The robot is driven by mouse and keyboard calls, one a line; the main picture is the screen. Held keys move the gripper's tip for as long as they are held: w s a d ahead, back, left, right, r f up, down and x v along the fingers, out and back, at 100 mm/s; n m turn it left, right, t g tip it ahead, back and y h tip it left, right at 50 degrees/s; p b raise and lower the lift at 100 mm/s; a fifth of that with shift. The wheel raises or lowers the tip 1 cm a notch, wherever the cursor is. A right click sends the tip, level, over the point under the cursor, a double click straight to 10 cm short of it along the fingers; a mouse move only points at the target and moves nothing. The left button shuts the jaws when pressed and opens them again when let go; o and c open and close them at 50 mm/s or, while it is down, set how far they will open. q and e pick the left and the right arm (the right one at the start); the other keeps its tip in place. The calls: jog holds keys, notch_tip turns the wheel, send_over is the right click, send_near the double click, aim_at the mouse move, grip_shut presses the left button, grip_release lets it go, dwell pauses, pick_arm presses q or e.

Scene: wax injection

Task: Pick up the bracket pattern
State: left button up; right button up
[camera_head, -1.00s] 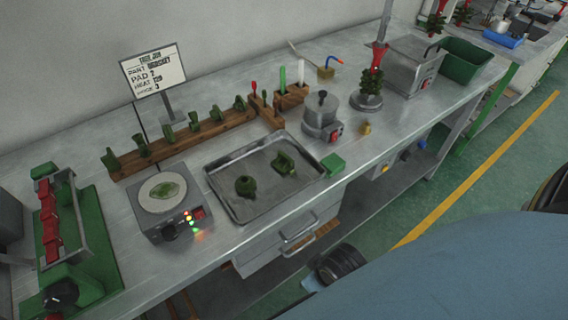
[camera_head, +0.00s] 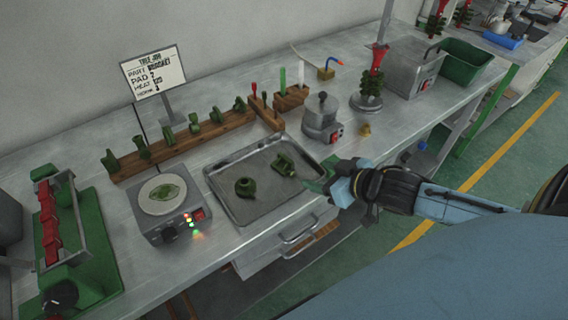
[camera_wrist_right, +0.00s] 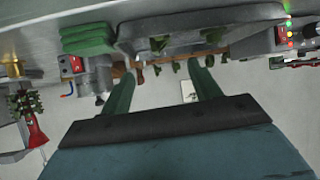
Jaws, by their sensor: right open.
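Two dark green patterns lie on the metal tray (camera_head: 226,207). One is an angular piece (camera_head: 285,164) in the upper right of the tray, which looks like the bracket pattern. The other is a rounder piece (camera_head: 246,187) at the left middle. My right gripper (camera_head: 318,182) is at the tray's right edge, apart from both patterns. In the right wrist view its two green fingers (camera_wrist_right: 165,84) are spread with nothing between them. The tray rim (camera_wrist_right: 205,40) crosses the top of that view. My left gripper is not in view.
A hot plate (camera_head: 166,220) with a green pattern on its round pad stands left of the tray. A wooden rack (camera_head: 185,145) of green pieces runs behind it. A metal pot (camera_head: 322,118) and a green block (camera_wrist_right: 88,38) are near the tray's right side.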

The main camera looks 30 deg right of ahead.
jog(key=shift+w+d+r+y, duration=0.15)
jog(key=shift+w+r+y, duration=0.2)
jog(key=shift+w, duration=0.2)
jog(key=b, duration=0.2)
send_near(278, 162)
jog(key=shift+w+f, duration=0.3)
jog(key=shift+w, duration=0.35)
jog(key=shift+x, duration=2.7)
jog(key=shift+s+f, duration=0.1)
jog(key=c, duration=1.1)
